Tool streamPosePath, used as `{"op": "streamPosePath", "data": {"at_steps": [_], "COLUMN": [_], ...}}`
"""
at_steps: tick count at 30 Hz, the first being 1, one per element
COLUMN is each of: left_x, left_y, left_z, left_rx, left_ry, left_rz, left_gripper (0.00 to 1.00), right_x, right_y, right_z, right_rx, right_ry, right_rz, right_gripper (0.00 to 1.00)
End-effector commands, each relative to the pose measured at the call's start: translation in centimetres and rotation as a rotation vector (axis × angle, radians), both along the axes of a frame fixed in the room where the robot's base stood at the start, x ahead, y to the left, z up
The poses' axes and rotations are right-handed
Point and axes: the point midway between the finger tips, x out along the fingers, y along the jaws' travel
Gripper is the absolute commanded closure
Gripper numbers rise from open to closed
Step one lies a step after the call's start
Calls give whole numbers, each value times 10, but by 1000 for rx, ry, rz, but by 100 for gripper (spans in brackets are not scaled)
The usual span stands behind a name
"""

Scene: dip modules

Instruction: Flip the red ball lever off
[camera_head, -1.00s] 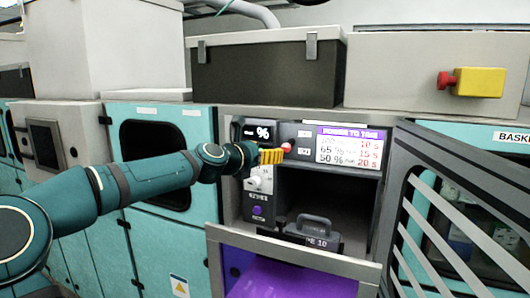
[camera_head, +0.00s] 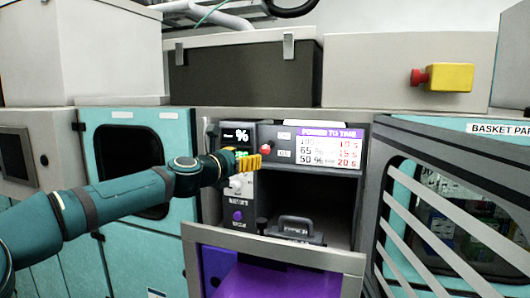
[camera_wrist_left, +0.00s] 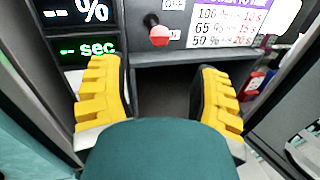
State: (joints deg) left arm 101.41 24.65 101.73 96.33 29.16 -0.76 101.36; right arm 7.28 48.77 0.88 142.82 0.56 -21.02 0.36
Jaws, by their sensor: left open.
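The lever with a red ball tip (camera_head: 265,148) sits on the grey machine panel, left of the time chart. In the left wrist view the ball (camera_wrist_left: 159,36) shows red and white on a dark stem. It is beside the lower label, which looks like "ON"; the "OFF" label (camera_wrist_left: 173,4) is above. My left gripper (camera_head: 248,163) has yellow fingers and is just left of and below the ball in the head view. In the wrist view the gripper (camera_wrist_left: 156,68) is open and empty, with the ball beyond the gap between its fingertips. My right gripper is not in view.
A digital display (camera_head: 237,136) and a white knob (camera_head: 238,185) are left of the lever. Below is an open bay with a handled dark block (camera_head: 295,229) and a lowered front door (camera_head: 275,249). A slatted grey door (camera_head: 430,225) stands open at right.

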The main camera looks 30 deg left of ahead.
Motion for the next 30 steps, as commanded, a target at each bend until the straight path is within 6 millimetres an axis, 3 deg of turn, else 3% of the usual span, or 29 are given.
{"op": "streamPosePath", "data": {"at_steps": [30], "left_x": [93], "left_y": [-2], "left_z": [3], "left_rx": [-2], "left_ry": [-2], "left_rz": [-1], "left_gripper": [37], "right_x": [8], "right_y": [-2], "right_z": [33], "right_rx": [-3], "right_ry": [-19], "right_rz": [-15], "right_gripper": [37]}}
